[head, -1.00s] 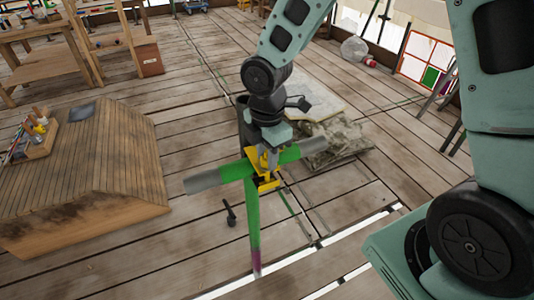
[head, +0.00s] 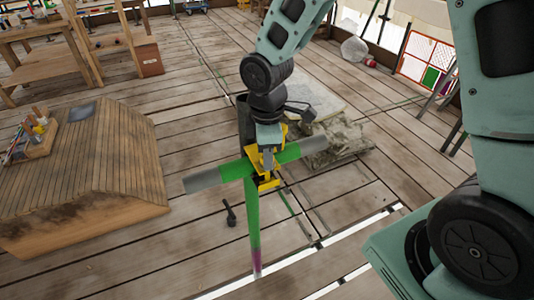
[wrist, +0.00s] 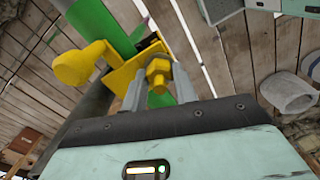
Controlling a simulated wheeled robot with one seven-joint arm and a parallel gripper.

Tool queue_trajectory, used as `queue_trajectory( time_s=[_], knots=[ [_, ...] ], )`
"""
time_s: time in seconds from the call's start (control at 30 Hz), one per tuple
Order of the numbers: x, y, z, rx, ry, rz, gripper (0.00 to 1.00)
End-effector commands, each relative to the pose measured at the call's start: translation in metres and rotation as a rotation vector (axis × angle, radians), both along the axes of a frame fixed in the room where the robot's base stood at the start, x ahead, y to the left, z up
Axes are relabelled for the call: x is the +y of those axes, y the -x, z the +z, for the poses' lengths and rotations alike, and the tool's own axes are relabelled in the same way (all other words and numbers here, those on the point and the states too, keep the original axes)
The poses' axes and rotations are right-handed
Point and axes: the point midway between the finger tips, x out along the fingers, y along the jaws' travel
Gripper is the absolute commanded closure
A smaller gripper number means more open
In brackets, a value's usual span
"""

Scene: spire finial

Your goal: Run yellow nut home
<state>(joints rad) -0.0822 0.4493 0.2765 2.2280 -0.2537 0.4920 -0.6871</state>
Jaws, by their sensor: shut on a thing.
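The yellow nut (wrist: 158,75) is a hex nut that sits between my gripper's two grey fingers in the wrist view. My gripper (wrist: 159,84) is shut on it. In the head view my gripper (head: 268,158) is at the yellow bracket (head: 266,183), and the nut cannot be told apart there. The bracket (wrist: 122,76) lies just beyond the nut in the wrist view, against a green pole (wrist: 97,22). A yellow knob (wrist: 75,68) sticks out beside it. How far the nut is from the bracket face cannot be told.
The green and grey crossed poles (head: 251,215) span the area under my gripper, with a purple band low down. A wooden roof-like block (head: 85,180) stands at left. A crumpled grey-green cloth (head: 338,145) lies right. Plank floor with long gaps surrounds them.

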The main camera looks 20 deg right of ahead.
Motion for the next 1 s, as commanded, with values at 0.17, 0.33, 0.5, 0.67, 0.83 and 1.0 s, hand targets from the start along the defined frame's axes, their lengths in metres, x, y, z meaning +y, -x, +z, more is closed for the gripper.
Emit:
queue_trajectory(
  time_s=[0.17, 0.33, 0.5, 0.67, 0.83, 1.0],
  knots=[
    [0.0001, -0.0006, -0.0003, -0.002, 0.001, -0.168, 0.94],
    [0.0001, -0.0006, -0.0001, -0.002, 0.0, -0.33, 0.94],
    [0.0, -0.0005, 0.0001, -0.002, 0.0, -0.488, 0.94],
    [-0.0003, -0.0005, 0.0002, -0.001, 0.0, -0.619, 0.94],
    [-0.0004, -0.0005, 0.0003, -0.001, 0.0, -0.73, 0.94],
    [-0.0003, -0.0004, 0.0005, -0.001, 0.0, -0.808, 0.94]
  ],
)
